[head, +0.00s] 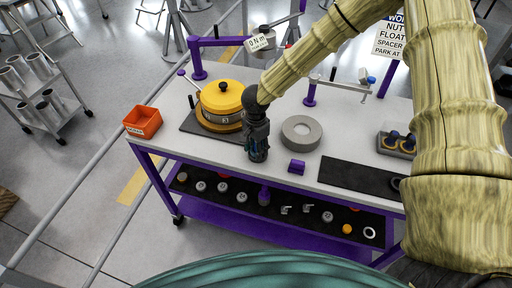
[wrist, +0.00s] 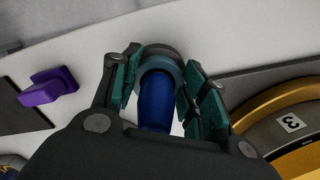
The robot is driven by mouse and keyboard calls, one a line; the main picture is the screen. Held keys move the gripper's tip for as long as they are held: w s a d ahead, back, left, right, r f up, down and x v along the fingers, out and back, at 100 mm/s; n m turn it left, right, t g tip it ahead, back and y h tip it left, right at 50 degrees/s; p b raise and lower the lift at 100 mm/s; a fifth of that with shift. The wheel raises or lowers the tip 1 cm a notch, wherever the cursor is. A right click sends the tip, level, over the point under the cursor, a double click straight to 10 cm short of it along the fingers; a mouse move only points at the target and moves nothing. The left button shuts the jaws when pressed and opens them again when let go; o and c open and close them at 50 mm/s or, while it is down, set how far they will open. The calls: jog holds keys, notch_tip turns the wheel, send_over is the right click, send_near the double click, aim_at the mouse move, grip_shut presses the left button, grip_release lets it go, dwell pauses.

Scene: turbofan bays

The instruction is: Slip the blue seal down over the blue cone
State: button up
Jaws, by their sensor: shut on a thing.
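My gripper (head: 257,150) points straight down at the front of the bench. It also shows in the wrist view (wrist: 163,78), its teal fingers shut on the blue seal (wrist: 159,64), a grey-blue ring between the fingertips. The dark blue cone (wrist: 156,103) stands upright between the fingers, its upper part toward my palm. The seal appears to be around the cone; a grey round edge (wrist: 163,49) shows just beyond the seal. How far down the seal sits, and whether it touches the cone, I cannot tell. In the head view the gripper largely hides seal and cone.
A yellow-topped round unit (head: 221,99) marked 3 stands close left of my gripper. A grey ring (head: 286,133) and a purple block (head: 297,167) lie to the right. An orange bin (head: 142,121) is at the left edge. A dark mat (head: 352,177) lies farther right.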

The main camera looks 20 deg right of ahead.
jog(key=shift+f, duration=0.15)
jog(key=o, duration=0.9)
notch_tip(320, 180, up, 12)
dwell(0.3)
dwell(0.7)
